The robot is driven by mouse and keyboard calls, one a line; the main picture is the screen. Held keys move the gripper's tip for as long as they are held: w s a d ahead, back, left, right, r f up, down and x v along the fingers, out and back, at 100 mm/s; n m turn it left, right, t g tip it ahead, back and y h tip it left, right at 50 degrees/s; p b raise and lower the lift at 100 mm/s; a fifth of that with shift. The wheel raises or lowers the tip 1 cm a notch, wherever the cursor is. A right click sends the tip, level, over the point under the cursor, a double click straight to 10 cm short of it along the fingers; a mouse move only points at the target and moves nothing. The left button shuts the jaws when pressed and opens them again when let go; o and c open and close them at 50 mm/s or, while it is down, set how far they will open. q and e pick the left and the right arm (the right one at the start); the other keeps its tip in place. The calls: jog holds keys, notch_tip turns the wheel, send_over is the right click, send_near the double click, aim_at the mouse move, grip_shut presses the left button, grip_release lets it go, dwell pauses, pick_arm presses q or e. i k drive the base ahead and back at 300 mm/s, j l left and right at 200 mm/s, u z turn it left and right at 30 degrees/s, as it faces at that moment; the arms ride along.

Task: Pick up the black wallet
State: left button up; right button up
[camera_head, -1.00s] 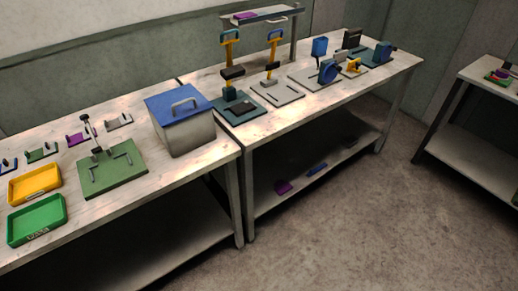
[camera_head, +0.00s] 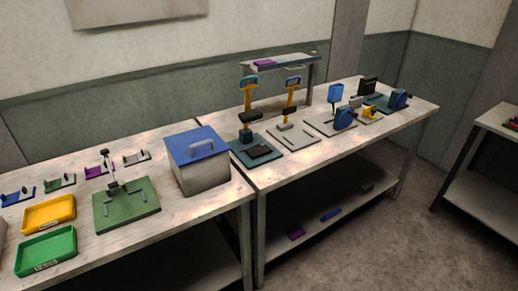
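A small flat black item (camera_head: 259,151) lies on the teal base plate (camera_head: 243,157) of a hand press on the right-hand bench. It may be the black wallet, but it is too small to tell. Another small dark item (camera_head: 366,187) lies on the lower shelf of that bench, and its kind is unclear. Neither of my grippers is in view.
Two benches stand end to end, with a blue-lidded box (camera_head: 201,160) near the join. A yellow tray (camera_head: 49,213) and a green tray (camera_head: 46,250) sit at left. Presses stand on the right bench (camera_head: 345,148). Another table (camera_head: 490,125) is at far right. Floor in front is clear.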

aim_at(257, 151)
jog(key=i+l+u, duration=0.15)
jog(key=l+u, duration=0.15)
jog(key=l, duration=0.35)
jog(key=i+l+u, duration=0.1)
jog(key=l+u, duration=0.2)
jog(key=l, duration=0.4)
